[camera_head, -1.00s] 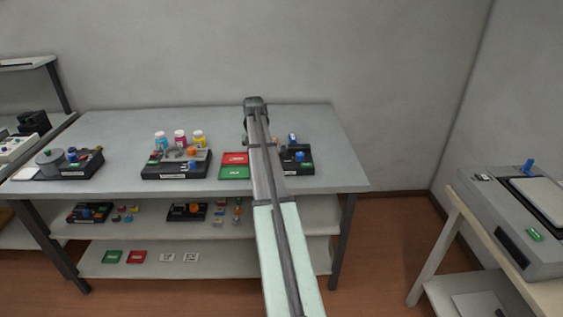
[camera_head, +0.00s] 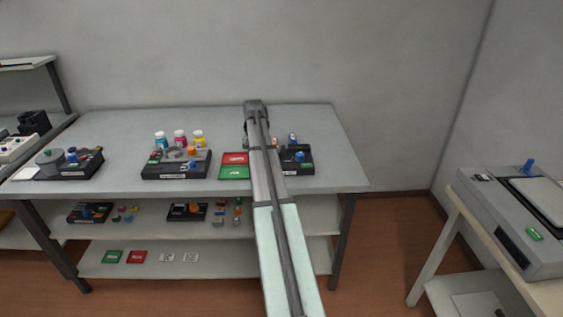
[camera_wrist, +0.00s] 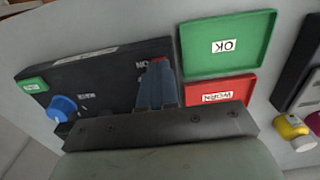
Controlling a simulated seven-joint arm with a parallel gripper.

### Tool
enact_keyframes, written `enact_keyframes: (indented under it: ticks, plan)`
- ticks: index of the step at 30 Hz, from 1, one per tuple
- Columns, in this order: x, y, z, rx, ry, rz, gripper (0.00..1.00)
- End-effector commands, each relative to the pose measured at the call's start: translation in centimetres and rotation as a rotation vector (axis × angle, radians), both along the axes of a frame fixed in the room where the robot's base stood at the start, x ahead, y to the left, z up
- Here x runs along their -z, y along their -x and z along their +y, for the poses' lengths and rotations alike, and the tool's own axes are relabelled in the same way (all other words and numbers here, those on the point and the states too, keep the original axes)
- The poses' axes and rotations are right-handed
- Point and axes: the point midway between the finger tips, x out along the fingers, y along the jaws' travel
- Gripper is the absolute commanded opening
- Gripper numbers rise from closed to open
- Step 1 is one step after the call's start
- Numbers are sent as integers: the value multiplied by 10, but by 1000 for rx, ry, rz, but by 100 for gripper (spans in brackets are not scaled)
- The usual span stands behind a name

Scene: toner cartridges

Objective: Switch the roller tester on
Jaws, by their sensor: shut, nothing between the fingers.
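The black roller tester box (camera_wrist: 95,85) lies under my gripper in the wrist view. It has a blue knob (camera_wrist: 62,106), a green label (camera_wrist: 32,85) and a white "ON" mark at its right end. A small red part (camera_wrist: 158,60) shows just past my fingertips by that mark. My gripper (camera_wrist: 157,68) is shut and empty, its fingers over the box's right end; I cannot tell whether they touch it. In the head view the box (camera_head: 300,167) is partly hidden by my arm, which also hides the gripper.
A green OK tray (camera_wrist: 228,42) and a red WORN tray (camera_wrist: 222,90) lie beside the box. Another black device (camera_head: 176,168) with coloured bottles (camera_head: 180,137) stands further left on the table (camera_head: 115,125). A grey machine (camera_head: 520,240) stands apart at the right.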

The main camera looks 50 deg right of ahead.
Motion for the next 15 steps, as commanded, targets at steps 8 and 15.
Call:
enact_keyframes:
  ticks: [8,15]
  plan:
    - [4,0,0,0,0,0,0]
    - [7,0,0,0,0,0,0]
